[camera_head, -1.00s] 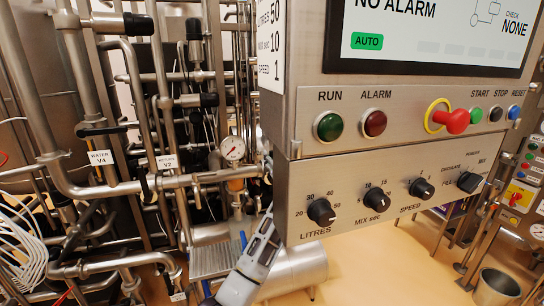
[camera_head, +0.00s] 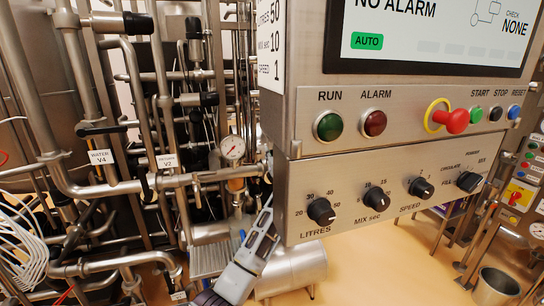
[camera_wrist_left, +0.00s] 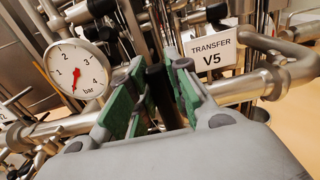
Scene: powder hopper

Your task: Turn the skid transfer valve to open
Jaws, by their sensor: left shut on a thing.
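The transfer valve's white tag, reading "TRANSFER V5" (camera_wrist_left: 211,47), hangs right of my left gripper in the left wrist view. My left gripper (camera_wrist_left: 158,80) has its green-padded fingers on either side of a dark valve handle (camera_wrist_left: 158,88) and is shut on it. Much of the handle and the valve body is hidden by the fingers. In the head view my left gripper (camera_head: 265,218) reaches up beside the lower left edge of the control panel, its fingertips partly hidden there. The handle's angle is hard to tell. My right gripper is not in view.
The control panel (camera_head: 300,215), with knobs and buttons, stands close right of my left gripper. A pressure gauge (camera_wrist_left: 78,72) is left of the fingers. Pipes with tags V4 (camera_head: 101,157) and V2 (camera_head: 167,161) fill the left. A steel cylinder (camera_head: 300,268) lies below.

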